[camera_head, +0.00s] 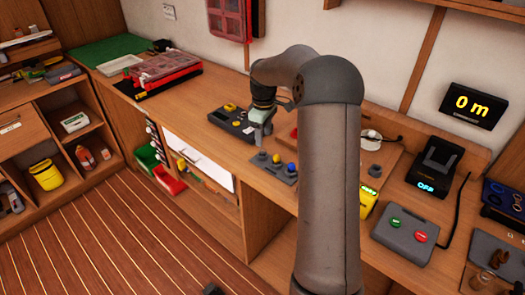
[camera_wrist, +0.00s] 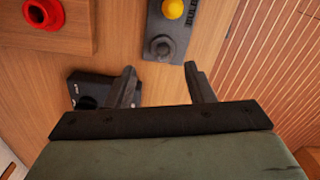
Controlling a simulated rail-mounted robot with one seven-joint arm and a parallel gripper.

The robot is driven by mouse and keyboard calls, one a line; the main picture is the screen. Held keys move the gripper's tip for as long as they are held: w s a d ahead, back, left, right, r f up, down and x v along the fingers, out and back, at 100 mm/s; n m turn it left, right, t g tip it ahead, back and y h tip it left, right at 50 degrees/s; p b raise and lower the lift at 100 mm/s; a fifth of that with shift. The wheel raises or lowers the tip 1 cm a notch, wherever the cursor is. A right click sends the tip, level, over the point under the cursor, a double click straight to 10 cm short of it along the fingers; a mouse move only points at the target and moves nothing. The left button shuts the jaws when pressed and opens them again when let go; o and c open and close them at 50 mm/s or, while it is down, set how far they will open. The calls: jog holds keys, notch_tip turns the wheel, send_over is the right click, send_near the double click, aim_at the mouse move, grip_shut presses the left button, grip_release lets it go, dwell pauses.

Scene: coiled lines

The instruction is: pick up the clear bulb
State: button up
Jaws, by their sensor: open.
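A grey holder strip (camera_wrist: 184,38) with partly readable lettering shows in the wrist view, ahead of my fingers. A yellow bulb (camera_wrist: 172,8) stands at its upper end. A greyish, see-through round piece (camera_wrist: 161,46) sits at its near end; it looks like the clear bulb, but the small picture leaves this unsure. My gripper (camera_wrist: 161,72) is open and empty, with its two fingers either side of that near end and apart from it. In the head view my gripper (camera_head: 257,132) hangs over the bench, left of the small bulb holder (camera_head: 275,168); the clear bulb cannot be made out there.
A dark box with a knob (camera_wrist: 88,90) lies beside my left finger. A red ring (camera_wrist: 42,14) sits on a wooden block at upper left. A dark device with a yellow part (camera_head: 228,120) is near my gripper. The bench's front edge runs close by.

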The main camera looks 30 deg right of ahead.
aim_at(263, 153)
jog(key=shift+a+f+p, duration=0.15)
jog(key=shift+f+p, duration=0.2)
jog(key=shift+f, duration=1.05)
jog(key=shift+a+f+p, duration=0.1)
jog(key=shift+f+p, duration=0.25)
jog(key=shift+f, duration=1)
jog(key=c, duration=1)
